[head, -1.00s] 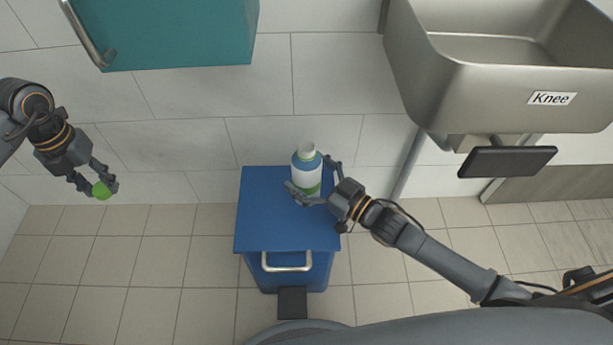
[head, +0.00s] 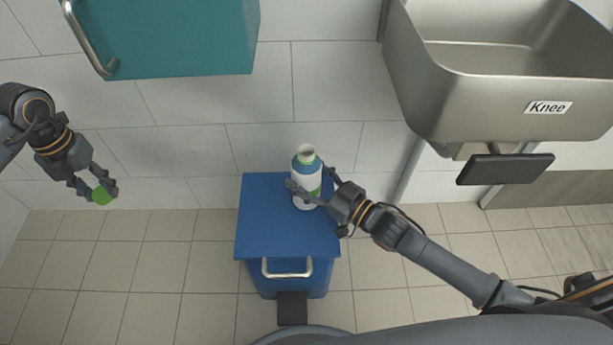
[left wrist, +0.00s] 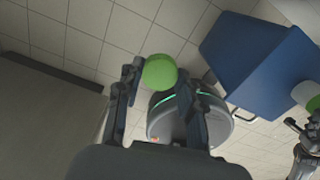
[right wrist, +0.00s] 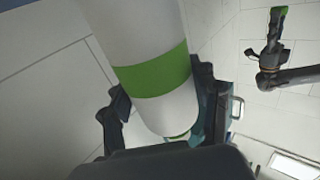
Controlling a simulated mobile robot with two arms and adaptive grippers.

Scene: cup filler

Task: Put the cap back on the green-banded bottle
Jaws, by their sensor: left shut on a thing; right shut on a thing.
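The white bottle with a green band (head: 306,172) is upright or slightly tilted over the blue cabinet top (head: 262,215). My left gripper (head: 98,190) is shut on the round green cap (head: 102,196), in the air far left of the bottle. The cap (left wrist: 160,72) sits at the fingertips in the left wrist view.
A teal wall cabinet (head: 165,38) hangs at the upper left. A steel sink (head: 485,90) labelled "Knee" stands at the upper right, with a dark knee pad (head: 505,169) below it. The space between cap and bottle is clear.

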